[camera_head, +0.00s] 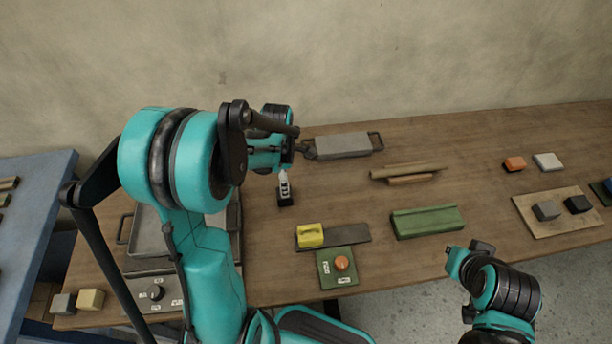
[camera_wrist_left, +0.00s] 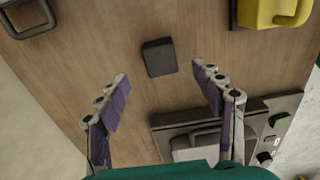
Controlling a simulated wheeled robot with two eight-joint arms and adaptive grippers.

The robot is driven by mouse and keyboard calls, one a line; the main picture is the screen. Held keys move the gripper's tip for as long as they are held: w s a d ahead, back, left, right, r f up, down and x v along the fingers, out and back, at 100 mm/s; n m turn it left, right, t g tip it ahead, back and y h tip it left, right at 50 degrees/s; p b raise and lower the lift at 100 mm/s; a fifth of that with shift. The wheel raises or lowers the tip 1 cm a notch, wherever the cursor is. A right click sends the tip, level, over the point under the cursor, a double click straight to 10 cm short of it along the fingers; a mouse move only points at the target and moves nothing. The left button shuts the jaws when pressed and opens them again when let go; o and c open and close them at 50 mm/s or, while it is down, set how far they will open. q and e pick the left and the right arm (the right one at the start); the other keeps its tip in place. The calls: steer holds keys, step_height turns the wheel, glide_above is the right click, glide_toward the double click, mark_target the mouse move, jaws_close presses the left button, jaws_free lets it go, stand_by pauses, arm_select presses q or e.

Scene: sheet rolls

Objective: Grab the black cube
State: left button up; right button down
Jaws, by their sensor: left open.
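A small black cube (camera_head: 285,200) sits on the wooden table below my left gripper (camera_head: 284,184) in the head view. The left wrist view shows the black cube (camera_wrist_left: 158,57) lying on the wood, just ahead of the gap between the two fingertips. My left gripper (camera_wrist_left: 160,73) is open and empty, its fingers spread on either side of that gap and apart from the cube. Another black block (camera_head: 578,204) lies on a light board at the right. My right arm shows at the lower right, but I see no fingers on it.
A yellow block (camera_head: 310,235) lies on a dark strip near a green box with an orange button (camera_head: 341,263). A grey tray with handles (camera_head: 343,145) stands behind the gripper. A green block (camera_head: 427,222) lies to the right. A metal pan (camera_head: 150,240) is at the left, partly behind my arm.

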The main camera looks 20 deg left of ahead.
arm_select(q)
steer(key=shift+w+f, duration=0.15)
steer(key=shift+f, duration=0.3)
steer(key=shift+s+f+b, duration=0.3)
steer(key=shift+f+b, duration=0.3)
steer(key=shift+f, duration=0.25)
step_height(320, 180, down, 5)
steer(key=b, duration=0.2)
steer(key=shift+w+f+b, duration=0.1)
steer(key=shift+b, duration=0.2)
steer(key=shift+c, duration=1)
steer(key=c, duration=1.1)
